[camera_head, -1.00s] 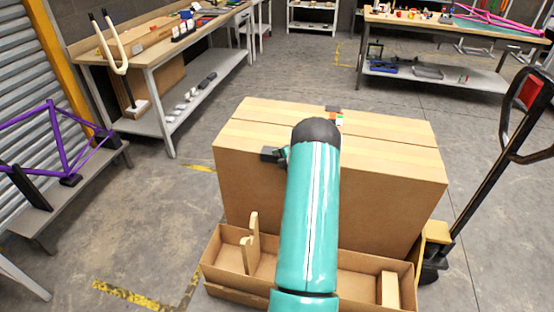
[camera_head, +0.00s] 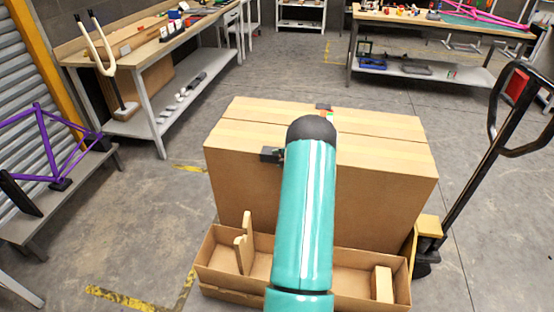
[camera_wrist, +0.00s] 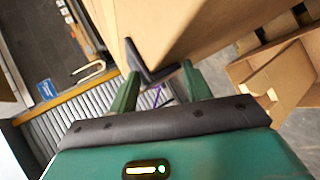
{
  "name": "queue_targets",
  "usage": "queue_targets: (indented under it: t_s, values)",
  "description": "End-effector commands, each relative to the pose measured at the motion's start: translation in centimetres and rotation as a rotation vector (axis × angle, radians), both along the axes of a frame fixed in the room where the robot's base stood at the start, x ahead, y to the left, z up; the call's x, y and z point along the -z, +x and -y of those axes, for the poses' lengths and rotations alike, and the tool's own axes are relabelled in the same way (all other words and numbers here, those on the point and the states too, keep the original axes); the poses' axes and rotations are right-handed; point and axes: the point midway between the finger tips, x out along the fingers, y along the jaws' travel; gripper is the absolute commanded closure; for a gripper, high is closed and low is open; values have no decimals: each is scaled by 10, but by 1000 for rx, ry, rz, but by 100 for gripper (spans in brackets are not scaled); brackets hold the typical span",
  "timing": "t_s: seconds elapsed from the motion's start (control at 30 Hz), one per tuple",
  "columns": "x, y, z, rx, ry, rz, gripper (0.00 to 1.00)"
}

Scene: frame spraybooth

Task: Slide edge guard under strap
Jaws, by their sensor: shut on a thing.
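The edge guard (camera_wrist: 138,60) is a dark, L-shaped piece between the green fingertips of my gripper (camera_wrist: 160,73) in the wrist view. My gripper is shut on it. The guard lies close against an edge of the large cardboard box (camera_wrist: 190,25); I cannot tell whether it touches. In the head view, a dark end of the guard (camera_head: 269,154) shows left of my teal arm, near the top front edge of the box (camera_head: 375,195). My arm hides the gripper there. I cannot clearly make out the strap; a small dark piece (camera_head: 323,106) lies at the back edge of the box top.
An open cardboard tray (camera_head: 345,280) with upright pieces stands before the box. A pallet jack handle (camera_head: 480,170) rises at the right. A workbench (camera_head: 150,50) and a stand with a purple frame (camera_head: 60,150) are on the left.

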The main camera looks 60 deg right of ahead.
Motion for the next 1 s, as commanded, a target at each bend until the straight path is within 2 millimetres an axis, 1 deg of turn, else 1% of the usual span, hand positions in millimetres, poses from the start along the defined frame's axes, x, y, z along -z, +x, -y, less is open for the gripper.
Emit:
queue_targets:
  t_s: [0.03, 1.0]
  values:
    - [2, -3, 1, 2, 1, -4, 65]
    - [2, -35, 15, 1, 1, -3, 65]
